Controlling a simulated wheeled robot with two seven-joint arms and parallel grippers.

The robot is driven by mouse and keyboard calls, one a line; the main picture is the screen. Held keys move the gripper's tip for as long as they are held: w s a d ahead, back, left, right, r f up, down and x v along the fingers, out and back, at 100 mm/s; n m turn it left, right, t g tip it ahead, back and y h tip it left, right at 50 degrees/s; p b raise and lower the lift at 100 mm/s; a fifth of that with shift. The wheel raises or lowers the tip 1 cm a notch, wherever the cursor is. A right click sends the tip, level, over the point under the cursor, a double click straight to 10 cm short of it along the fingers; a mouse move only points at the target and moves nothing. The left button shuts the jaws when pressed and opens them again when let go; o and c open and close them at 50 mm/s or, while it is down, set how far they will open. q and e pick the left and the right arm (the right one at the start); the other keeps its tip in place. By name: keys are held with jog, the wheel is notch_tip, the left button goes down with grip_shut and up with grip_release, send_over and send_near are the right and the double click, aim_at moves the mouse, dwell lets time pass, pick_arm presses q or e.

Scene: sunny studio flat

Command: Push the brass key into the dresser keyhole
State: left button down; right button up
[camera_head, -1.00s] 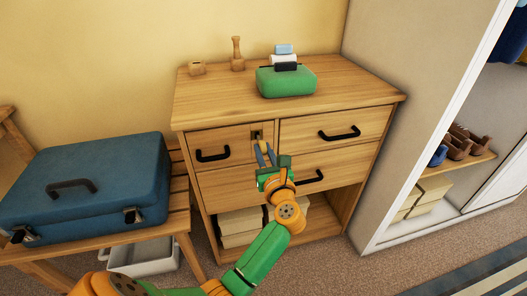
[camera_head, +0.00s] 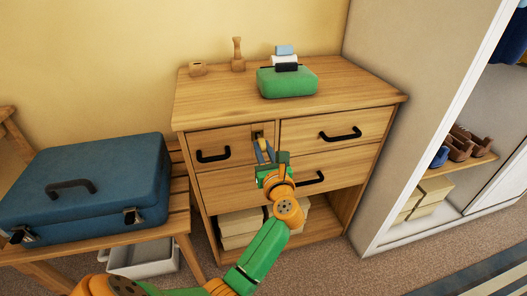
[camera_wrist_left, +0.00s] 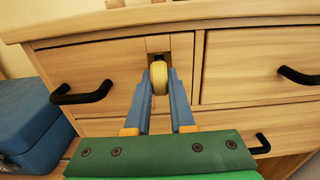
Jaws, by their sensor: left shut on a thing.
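The brass key (camera_wrist_left: 159,78) shows its round yellow bow in the left wrist view, between the blue fingertips of my left gripper (camera_wrist_left: 160,73). In the head view my left gripper (camera_head: 263,147) is shut on it in front of the dresser (camera_head: 222,176). The keyhole block (camera_wrist_left: 158,45) is on the dresser front beside the top left drawer, directly ahead of the key. The bow hides the key's shaft and the keyhole, so I cannot tell how far the tip is in. My right gripper is not in view.
Black handles (camera_head: 213,154) project from the drawers on both sides of the gripper. A green case (camera_head: 287,83) and small wooden items stand on the dresser top. A blue suitcase (camera_head: 90,185) lies on a bench at the left. An open wardrobe (camera_head: 420,120) stands at the right.

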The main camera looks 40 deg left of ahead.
pick_arm(q)
jog(key=shift+w+a, duration=0.3)
jog(key=shift+a, duration=0.1)
dwell(0.8)
jog(key=shift+w+a+b, duration=0.25)
jog(key=shift+b, duration=0.05)
jog(key=shift+w+a, duration=0.25)
jog(key=shift+a, duration=0.1)
dwell(1.0)
jog(key=shift+b, duration=0.3)
jog(key=c, duration=1)
grip_release()
jog(key=o, duration=0.3)
jog(key=shift+w+a+f, duration=0.1)
jog(key=shift+w+a, duration=0.05)
jog(key=o, duration=0.5)
